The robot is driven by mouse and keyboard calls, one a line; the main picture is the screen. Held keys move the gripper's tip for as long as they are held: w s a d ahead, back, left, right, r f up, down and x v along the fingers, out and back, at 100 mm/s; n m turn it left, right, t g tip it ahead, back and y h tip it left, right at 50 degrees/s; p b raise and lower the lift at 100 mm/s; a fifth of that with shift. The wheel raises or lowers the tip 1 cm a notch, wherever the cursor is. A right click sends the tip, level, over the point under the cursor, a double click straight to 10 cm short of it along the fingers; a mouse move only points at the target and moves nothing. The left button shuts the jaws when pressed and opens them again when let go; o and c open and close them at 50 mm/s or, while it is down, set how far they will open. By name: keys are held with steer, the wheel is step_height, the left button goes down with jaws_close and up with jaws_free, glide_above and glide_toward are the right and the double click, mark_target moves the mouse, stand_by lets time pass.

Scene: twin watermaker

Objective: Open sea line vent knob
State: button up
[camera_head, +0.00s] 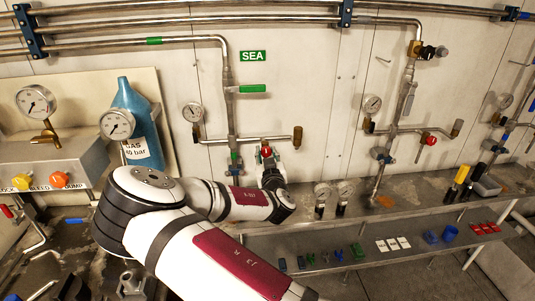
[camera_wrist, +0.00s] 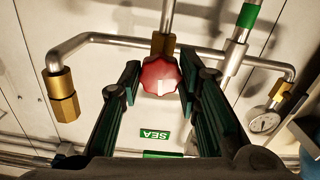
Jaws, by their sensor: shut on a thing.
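The red vent knob (camera_wrist: 160,75) is a lobed handwheel on a brass fitting below the sea line. It sits between the two dark fingers of my gripper (camera_wrist: 167,76) in the wrist view. My gripper is shut on the knob. In the head view the knob (camera_head: 266,151) shows small and partly hidden at the tip of my gripper (camera_head: 270,164). The green SEA sign (camera_head: 253,56) hangs above on the wall. It shows upside down in the wrist view (camera_wrist: 154,134).
A green lever (camera_head: 252,88) is on the sea pipe. A brass-ended pipe stub (camera_head: 297,138) is to the right and a gauge (camera_head: 193,112) to the left. A blue bottle (camera_head: 138,130) stands further left. Another red knob (camera_head: 431,140) is on the line at right.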

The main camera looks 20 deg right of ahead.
steer(key=n+p, duration=0.2)
steer(key=n, duration=0.2)
steer(key=shift+r, duration=0.1)
steer(key=n+p, duration=0.1)
steer(key=n, duration=0.8)
steer(key=shift+a+n, duration=0.1)
steer(key=shift+n, duration=0.2)
steer(key=n, duration=0.4)
steer(key=shift+n, duration=0.7)
steer(key=o, duration=1.1)
steer(key=shift+o, duration=0.2)
steer(key=shift+p, duration=0.3)
